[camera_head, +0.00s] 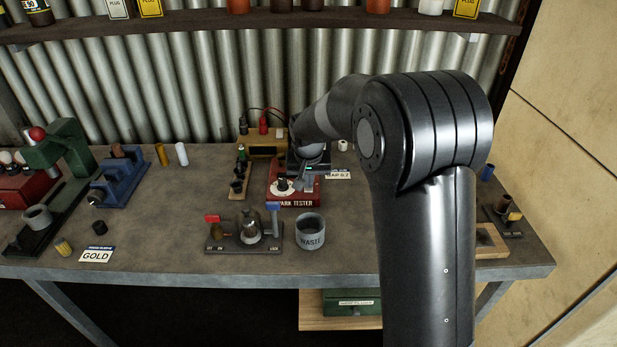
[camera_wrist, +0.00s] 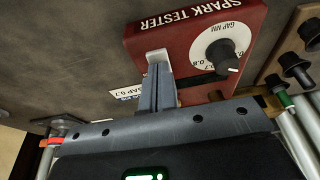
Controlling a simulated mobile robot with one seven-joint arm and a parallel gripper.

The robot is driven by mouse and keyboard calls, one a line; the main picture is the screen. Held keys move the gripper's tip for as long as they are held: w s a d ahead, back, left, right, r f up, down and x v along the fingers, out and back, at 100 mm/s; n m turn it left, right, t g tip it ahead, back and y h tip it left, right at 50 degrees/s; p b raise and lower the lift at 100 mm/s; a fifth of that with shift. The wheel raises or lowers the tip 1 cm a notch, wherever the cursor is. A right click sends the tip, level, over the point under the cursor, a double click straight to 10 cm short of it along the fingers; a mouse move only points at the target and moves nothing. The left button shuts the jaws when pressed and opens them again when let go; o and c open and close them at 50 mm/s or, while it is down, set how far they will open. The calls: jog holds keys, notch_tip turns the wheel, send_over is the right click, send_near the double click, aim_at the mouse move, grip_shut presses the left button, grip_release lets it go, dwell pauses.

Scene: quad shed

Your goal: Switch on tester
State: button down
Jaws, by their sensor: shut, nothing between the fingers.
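The spark tester (camera_head: 309,198) is a red box on the bench in front of the corrugated wall, partly hidden by my arm in the head view. In the wrist view the tester (camera_wrist: 180,35) fills the upper middle. Its white round dial (camera_wrist: 208,44), marked GAP MM, has a black knob (camera_wrist: 228,60) near figures 0.7 and 0.8. My gripper (camera_wrist: 157,58) is shut and empty, its fingertips over the tester's edge; I cannot tell whether they touch it. A power switch cannot be made out.
A waste cup (camera_head: 311,234) and a stand with a glass jar (camera_head: 247,228) are in front of the tester. A mustard box (camera_head: 262,147) is behind. A GAP 0.7 card (camera_head: 339,174) lies beside it. The bench is clearer to the left.

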jog(key=shift+s, duration=0.1)
jog(key=shift+r, duration=0.2)
jog(key=v, duration=1.3)
jog(key=shift+r, duration=0.25)
jog(key=shift+w+r+t, duration=0.25)
jog(key=shift+w+t, duration=0.05)
jog(key=shift+w, duration=0.45)
jog(key=x, duration=0.9)
jog(key=s+x, duration=0.1)
jog(key=x, duration=0.4)
jog(key=shift+f, duration=0.2)
